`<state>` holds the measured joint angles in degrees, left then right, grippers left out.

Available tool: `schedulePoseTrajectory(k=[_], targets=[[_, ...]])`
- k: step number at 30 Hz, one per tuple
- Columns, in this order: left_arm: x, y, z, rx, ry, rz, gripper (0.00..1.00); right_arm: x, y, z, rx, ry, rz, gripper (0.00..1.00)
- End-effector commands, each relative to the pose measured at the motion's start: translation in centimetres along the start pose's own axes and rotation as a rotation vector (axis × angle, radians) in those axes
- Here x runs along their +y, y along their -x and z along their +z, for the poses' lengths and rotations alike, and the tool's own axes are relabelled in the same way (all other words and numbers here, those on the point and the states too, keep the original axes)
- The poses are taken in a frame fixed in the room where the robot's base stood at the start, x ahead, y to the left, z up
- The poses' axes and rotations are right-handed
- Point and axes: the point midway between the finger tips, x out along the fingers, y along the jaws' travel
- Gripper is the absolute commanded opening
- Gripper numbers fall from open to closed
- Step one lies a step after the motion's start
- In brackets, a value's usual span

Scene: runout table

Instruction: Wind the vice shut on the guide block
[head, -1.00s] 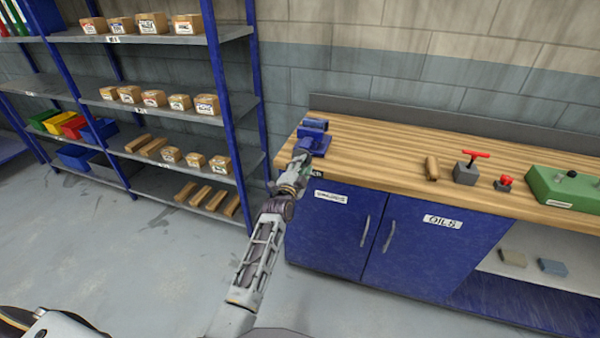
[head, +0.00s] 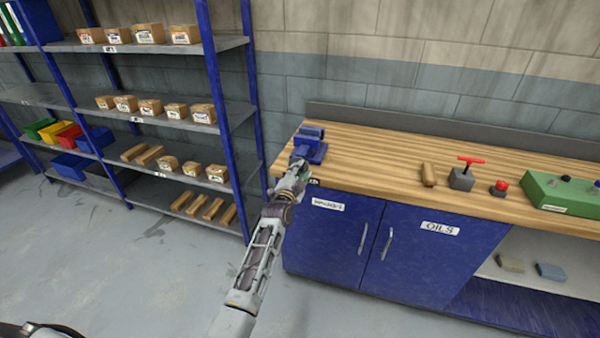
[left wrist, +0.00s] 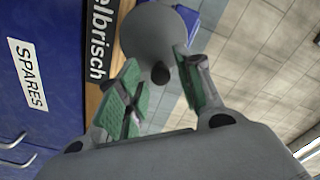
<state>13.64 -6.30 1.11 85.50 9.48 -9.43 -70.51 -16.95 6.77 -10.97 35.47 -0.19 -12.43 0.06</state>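The blue vice (head: 310,145) stands on the bench top at its left end. My left gripper (head: 299,166) is at the front of the vice, partly covering it. In the left wrist view, my left gripper (left wrist: 158,78) has its two green-padded fingers apart. A rounded grey part with a dark knob (left wrist: 160,72) lies at and just beyond the fingertips; I cannot tell whether they touch it. A bit of blue, likely the vice (left wrist: 188,18), shows behind it. No guide block can be made out in the vice jaws. My right gripper is out of view.
The wooden bench top (head: 375,155) is clear right of the vice up to a wooden piece (head: 428,174), a grey block with red T-handle (head: 462,177), a red button (head: 500,188) and a green box (head: 560,191). Blue cupboards (head: 335,235) are below. Shelving (head: 215,85) stands left.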

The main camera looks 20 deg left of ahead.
Motion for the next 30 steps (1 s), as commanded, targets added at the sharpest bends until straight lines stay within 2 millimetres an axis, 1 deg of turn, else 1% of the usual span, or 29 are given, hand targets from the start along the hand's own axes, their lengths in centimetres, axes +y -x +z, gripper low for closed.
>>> schedulePoseTrajectory(k=[12,18,25,30], targets=[[-0.1,0.0,-0.1,0.0,0.338,-0.001,0.36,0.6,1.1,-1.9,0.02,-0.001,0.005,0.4],[-0.1,0.0,-0.1,0.0,0.481,0.0,0.36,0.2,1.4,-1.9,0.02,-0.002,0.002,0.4],[0.0,0.0,0.0,0.0,0.512,0.0,0.36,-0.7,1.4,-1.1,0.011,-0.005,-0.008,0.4],[0.0,0.0,0.0,0.0,0.513,0.0,0.36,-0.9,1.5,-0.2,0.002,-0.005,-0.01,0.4]])
